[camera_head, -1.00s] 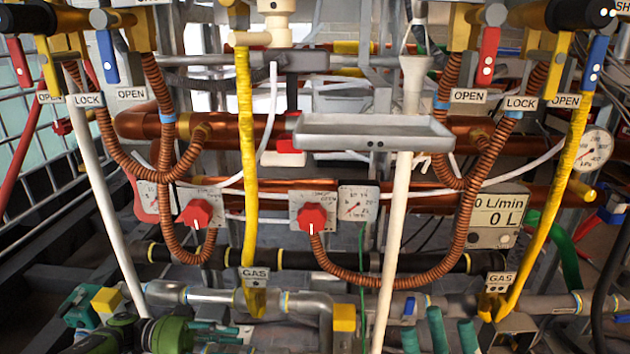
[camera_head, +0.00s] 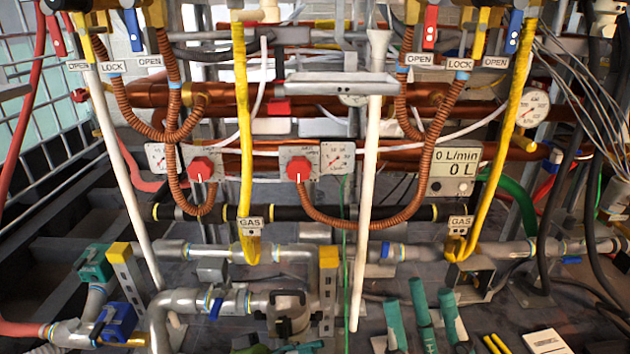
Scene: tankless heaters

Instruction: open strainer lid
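The strainer (camera_head: 287,312) seems to be the grey metal body on the pipe at the lower middle; its lid, with a dark clamp, appears to be the rounded part facing me. My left gripper (camera_head: 292,348) barely shows as green and teal parts at the bottom edge, just below the strainer. Its fingertips cannot be made out, and contact with the lid cannot be told.
A yellow-topped post (camera_head: 328,258) stands right of the strainer. A blue-handled valve (camera_head: 118,322) is on the pipe to its left. A white pipe (camera_head: 367,190) hangs down between the strainer and my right gripper. Black cables hang at the right.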

